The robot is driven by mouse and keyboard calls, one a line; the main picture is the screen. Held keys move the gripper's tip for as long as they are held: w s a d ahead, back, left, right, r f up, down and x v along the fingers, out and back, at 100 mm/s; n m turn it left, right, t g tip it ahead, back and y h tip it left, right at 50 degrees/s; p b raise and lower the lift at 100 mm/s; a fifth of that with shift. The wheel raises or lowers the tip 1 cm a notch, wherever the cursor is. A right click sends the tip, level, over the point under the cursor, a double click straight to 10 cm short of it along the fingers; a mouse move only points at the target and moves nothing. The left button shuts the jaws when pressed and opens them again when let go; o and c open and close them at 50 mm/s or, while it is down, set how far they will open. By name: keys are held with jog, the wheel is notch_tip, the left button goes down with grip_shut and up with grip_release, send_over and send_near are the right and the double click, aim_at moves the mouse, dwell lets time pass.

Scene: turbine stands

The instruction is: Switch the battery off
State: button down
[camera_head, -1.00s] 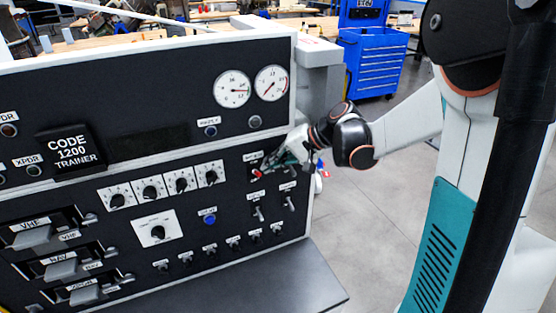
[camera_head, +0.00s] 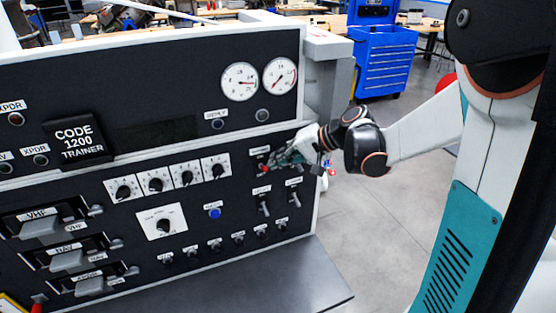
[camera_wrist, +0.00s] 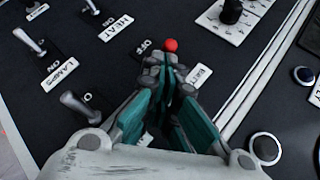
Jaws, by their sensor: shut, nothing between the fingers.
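The battery switch shows as a red lever tip (camera_head: 265,168) at the right part of the black panel. In the wrist view its red tip (camera_wrist: 170,45) lies just beyond my fingertips, between an "OFF" label (camera_wrist: 144,48) and a partly hidden label (camera_wrist: 199,73) that seems to read "BATT". My gripper (camera_head: 280,163) is at the switch from the right side. In the wrist view my gripper (camera_wrist: 166,66) has its fingertips together, with nothing between them. The fingers hide the lever's base; I cannot tell whether they touch it or which way it is set.
Metal toggle levers labelled "LAMPS" (camera_wrist: 79,106) and "HEAT" (camera_wrist: 92,7) stand close by. A row of rotary knobs (camera_head: 187,178) lies left of my gripper. Two gauges (camera_head: 240,82) are above. A grey ledge (camera_head: 290,282) juts out below. Open floor (camera_head: 400,210) lies to the right.

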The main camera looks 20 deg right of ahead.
jog(key=shift+s+f+n+t+b, duration=0.3)
jog(key=shift+t+b, duration=0.3)
jog(key=shift+b, duration=0.3)
jog(key=shift+s+f+n+t+y+b, duration=0.2)
jog(key=shift+f+n+t+y+b, duration=0.2)
jog(key=shift+t+b, duration=0.65)
jog(key=shift+s+f+n+t+y+b, duration=0.25)
jog(key=shift+f+n+t+b, duration=0.2)
jog(key=shift+b, duration=1.1)
jog(key=shift+f+t+b, duration=0.15)
jog(key=shift+t+b, duration=0.15)
jog(key=shift+f, duration=0.15)
